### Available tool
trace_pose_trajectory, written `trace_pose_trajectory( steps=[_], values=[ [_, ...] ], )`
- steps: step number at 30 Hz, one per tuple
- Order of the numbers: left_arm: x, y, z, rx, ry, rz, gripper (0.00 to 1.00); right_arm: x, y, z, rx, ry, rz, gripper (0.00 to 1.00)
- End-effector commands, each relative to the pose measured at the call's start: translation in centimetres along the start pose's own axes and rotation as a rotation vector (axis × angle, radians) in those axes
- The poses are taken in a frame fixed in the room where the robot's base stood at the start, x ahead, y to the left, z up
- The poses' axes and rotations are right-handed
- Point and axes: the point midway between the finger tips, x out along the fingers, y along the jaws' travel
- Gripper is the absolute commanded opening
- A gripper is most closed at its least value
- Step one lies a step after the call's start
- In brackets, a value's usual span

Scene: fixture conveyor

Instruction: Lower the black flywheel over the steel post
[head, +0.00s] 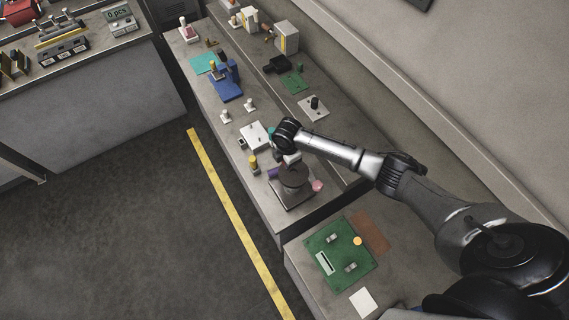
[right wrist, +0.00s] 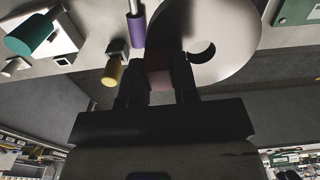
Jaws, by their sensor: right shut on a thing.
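The flywheel, a round disc (head: 294,177), looks dark in the head view and sits over a square base plate (head: 291,197) near the front end of the bench. In the right wrist view the disc (right wrist: 222,28) looks pale grey with a round hole off my fingers' right side. My right gripper (right wrist: 160,82) is shut on a dark red block (right wrist: 159,66) that meets the disc's rim. In the head view my right gripper (head: 291,157) is partly hidden by its own wrist. I cannot make out the steel post or whether it is in the hole. My left gripper is in neither view.
A purple-handled tool (right wrist: 138,45) and a yellow cylinder (right wrist: 112,72) stand close left of my fingers. A white box (head: 254,135) and a pink item (head: 317,186) are near the disc. A green board (head: 340,253) lies on the nearer bench. The floor left is clear.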

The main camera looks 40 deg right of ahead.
Motion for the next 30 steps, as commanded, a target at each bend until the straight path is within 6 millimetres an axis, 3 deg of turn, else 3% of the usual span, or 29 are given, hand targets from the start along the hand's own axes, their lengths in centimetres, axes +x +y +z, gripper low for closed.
trace_pose_trajectory(
  steps=[20,30],
  values=[
    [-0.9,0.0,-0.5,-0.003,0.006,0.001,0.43,-0.5,0.1,-0.1,0.031,0.001,0.002,0.0],
    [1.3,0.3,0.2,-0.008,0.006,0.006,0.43,2.8,0.1,-0.2,0.03,0.002,0.003,0.0]
  ],
)
